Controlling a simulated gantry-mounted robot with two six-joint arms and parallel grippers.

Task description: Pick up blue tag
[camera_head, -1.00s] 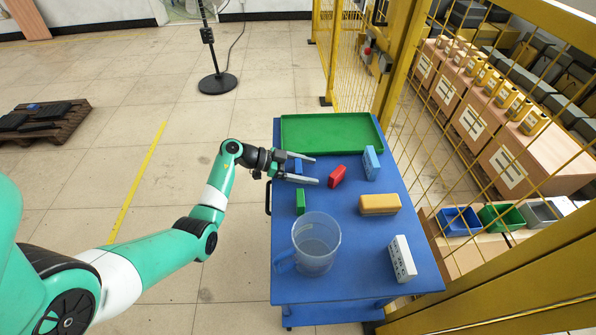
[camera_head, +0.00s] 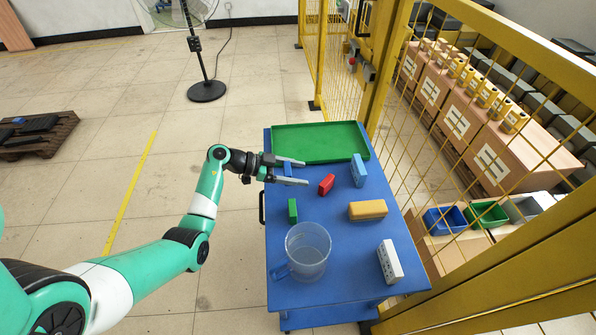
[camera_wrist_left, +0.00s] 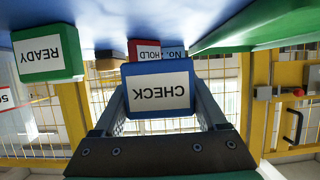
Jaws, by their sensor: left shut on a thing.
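The blue tag (camera_head: 288,169) is between the fingers of my left gripper (camera_head: 305,172), over the far left part of the blue table, just in front of the green tray. In the left wrist view, the blue tag (camera_wrist_left: 158,90) shows a white label reading CHECK, upside down in the picture. The two fingers of my left gripper (camera_wrist_left: 160,105) lie along its two sides and are shut on it. The head view does not show clearly whether the tag touches the table. My right gripper is in neither view.
On the blue table (camera_head: 345,280) are a green tray (camera_head: 320,143), red tag (camera_head: 326,184), green tag (camera_head: 292,210), light blue block (camera_head: 358,170), yellow block (camera_head: 367,210), white block (camera_head: 389,261) and clear jug (camera_head: 307,252). A yellow mesh fence (camera_head: 325,60) runs along the right.

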